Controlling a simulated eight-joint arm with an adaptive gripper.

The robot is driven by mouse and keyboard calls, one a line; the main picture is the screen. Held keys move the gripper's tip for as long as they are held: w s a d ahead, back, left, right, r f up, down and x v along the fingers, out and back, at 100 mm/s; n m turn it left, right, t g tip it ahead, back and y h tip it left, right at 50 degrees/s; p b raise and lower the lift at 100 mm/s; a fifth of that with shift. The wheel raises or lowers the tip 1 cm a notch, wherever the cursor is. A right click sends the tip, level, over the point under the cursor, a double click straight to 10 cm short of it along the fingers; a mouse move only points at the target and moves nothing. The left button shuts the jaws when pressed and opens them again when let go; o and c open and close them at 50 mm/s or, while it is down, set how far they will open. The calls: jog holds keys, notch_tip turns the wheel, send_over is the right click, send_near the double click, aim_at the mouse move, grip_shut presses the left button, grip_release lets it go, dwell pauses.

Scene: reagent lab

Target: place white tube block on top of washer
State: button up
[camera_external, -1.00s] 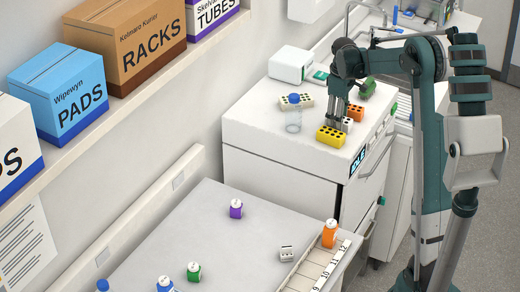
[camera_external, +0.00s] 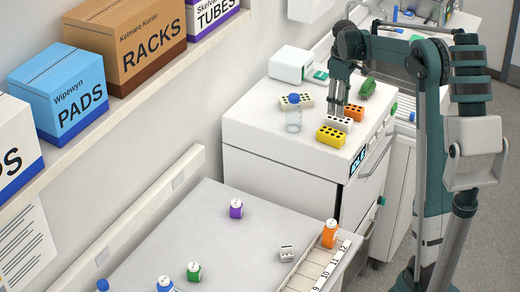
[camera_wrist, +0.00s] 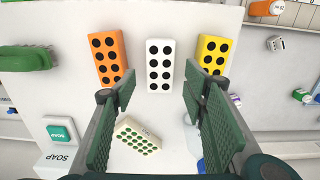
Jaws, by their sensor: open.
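The white tube block (camera_external: 339,122) with dark holes rests on the top of the washer (camera_external: 262,112), between an orange block (camera_external: 354,112) and a yellow block (camera_external: 333,137). In the wrist view the white tube block (camera_wrist: 160,66) lies just beyond my fingertips, apart from the orange block (camera_wrist: 105,58) and the yellow block (camera_wrist: 214,55). My gripper (camera_external: 339,108) is above the block, pointing down. In the wrist view my gripper (camera_wrist: 160,94) is open, its fingers wide apart with nothing between the tips.
A cream block with green holes (camera_wrist: 137,136) and a clear bottle with a blue cap (camera_external: 294,118) stand on the washer nearby. A green object (camera_external: 367,88) is behind.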

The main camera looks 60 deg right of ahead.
aim_at(338, 120)
jog(key=shift+r, duration=2.7)
jog(key=shift+a, duration=0.1)
jog(key=a+r+t+h, duration=0.1)
jog(key=a+r+t, duration=0.1)
jog(key=a, duration=1.4)
jog(key=a+r+t, duration=0.1)
jog(key=a+r, duration=0.1)
jog(key=a, duration=1.5)
jog(key=s+a+f+t, duration=0.1)
jog(key=s+a, duration=0.3)
jog(key=a, duration=0.4)
jog(key=s+a+f+t, duration=0.1)
jog(key=s+a+f, duration=0.3)
jog(key=a, duration=0.4)
jog(key=s+a+f+t+y, duration=0.1)
jog(key=s+a+f+t, duration=0.1)
jog(key=s+a, duration=0.4)
jog(key=shift+a+f, duration=0.45)
jog(key=shift+a, duration=0.45)
